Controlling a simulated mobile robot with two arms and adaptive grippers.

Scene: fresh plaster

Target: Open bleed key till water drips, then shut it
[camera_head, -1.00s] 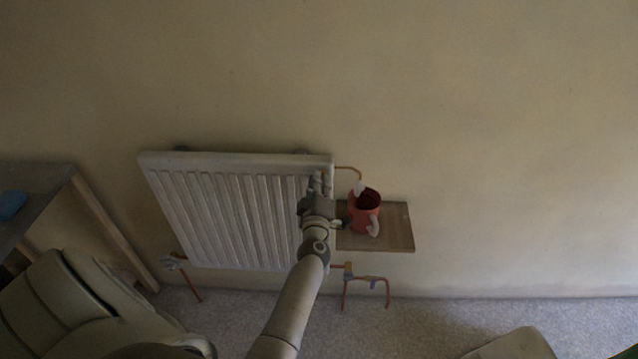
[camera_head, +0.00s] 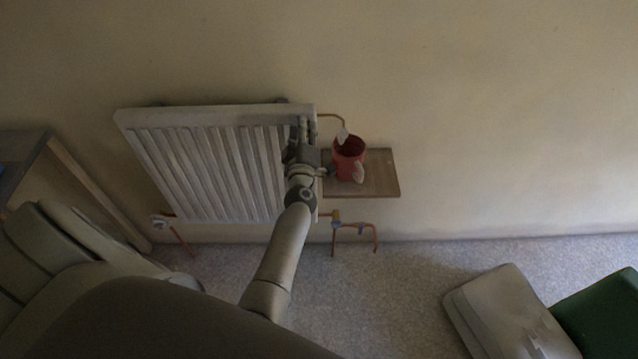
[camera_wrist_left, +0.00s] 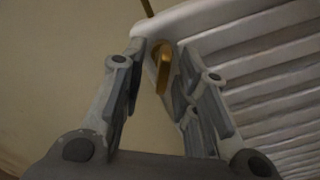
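The brass bleed key (camera_wrist_left: 163,70) shows in the left wrist view at the radiator's end, between the fingers of my left gripper (camera_wrist_left: 157,82). The fingers are apart, with a gap on the key's left; the key is close to the right finger, and I cannot tell whether they touch. The white ribbed radiator (camera_head: 205,170) hangs on the wall in the head view. My left gripper (camera_head: 304,128) is in front of its upper right end and hides the key there. A red jug (camera_head: 346,163) with a pale spout and handle stands just right of the gripper. No water drops show.
The jug stands on a small wooden wall shelf (camera_head: 383,182). A copper pipe (camera_head: 332,116) runs from the radiator's top right towards the jug. Copper pipes with a valve (camera_head: 336,216) are below. A grey case-like object (camera_head: 510,315) and a green one (camera_head: 605,315) lie at lower right.

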